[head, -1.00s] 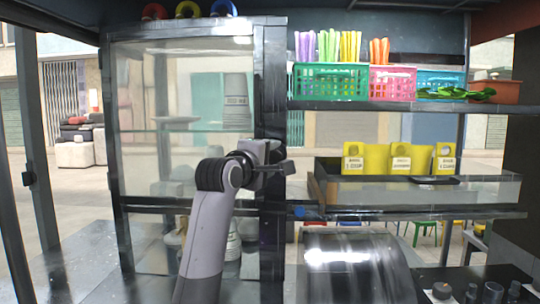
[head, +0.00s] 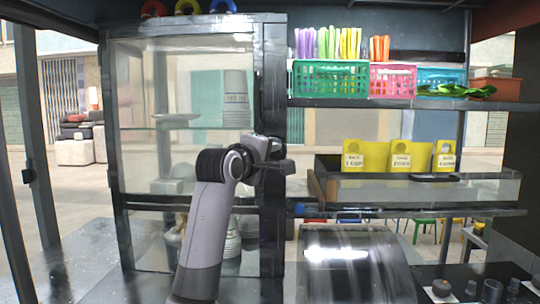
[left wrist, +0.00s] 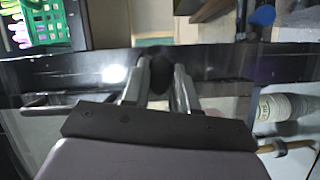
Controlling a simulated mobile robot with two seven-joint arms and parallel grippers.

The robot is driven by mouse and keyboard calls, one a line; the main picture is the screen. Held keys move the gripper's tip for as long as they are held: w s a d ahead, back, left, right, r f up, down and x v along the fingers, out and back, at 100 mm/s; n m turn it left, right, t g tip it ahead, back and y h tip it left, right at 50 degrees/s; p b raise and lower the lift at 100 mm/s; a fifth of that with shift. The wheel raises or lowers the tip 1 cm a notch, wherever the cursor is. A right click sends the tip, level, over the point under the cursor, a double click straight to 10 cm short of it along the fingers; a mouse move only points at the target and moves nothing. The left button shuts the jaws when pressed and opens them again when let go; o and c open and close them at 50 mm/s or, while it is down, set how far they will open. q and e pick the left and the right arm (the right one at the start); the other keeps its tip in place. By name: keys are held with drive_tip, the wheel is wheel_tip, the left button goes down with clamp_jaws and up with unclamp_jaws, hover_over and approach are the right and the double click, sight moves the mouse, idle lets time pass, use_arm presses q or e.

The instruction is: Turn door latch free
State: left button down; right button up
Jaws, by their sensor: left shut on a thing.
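The glass cabinet door (head: 186,44) has a dark frame and looks closed. My left gripper (head: 274,166) is at the dark upright on the door's right side, around mid-height. In the left wrist view, the fingers of my left gripper (left wrist: 159,82) are closed around a dark rounded knob (left wrist: 155,62), which looks like the door latch. In the head view the gripper hides the latch, so its angle cannot be told. My right gripper is not in view.
Stacked cups (head: 236,100) stand behind the glass. To the right are a shelf with a green basket (head: 330,80), a tray with yellow holders (head: 400,158), and a shiny curved metal cover (head: 350,270) below. A counter lies under the cabinet.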

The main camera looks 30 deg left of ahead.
use_arm(q)
drive_tip(key=shift+w+d+r+m+g+y, duration=0.1)
drive_tip(key=shift+m+g+y, duration=0.7)
drive_tip(key=shift+m, duration=1.2)
drive_tip(key=shift+s+d+r+m+g+y, duration=0.1)
drive_tip(key=shift+m+g+y, duration=0.75)
drive_tip(key=shift+m, duration=1.15)
drive_tip(key=shift+w+d+r+m+g+y, duration=0.1)
drive_tip(key=shift+m+g+y, duration=0.7)
drive_tip(key=shift+m, duration=1.2)
drive_tip(key=shift+g, duration=0.25)
drive_tip(key=c, duration=0.9)
unclamp_jaws()
drive_tip(key=b+v, duration=0.2)
drive_tip(key=v, duration=0.5)
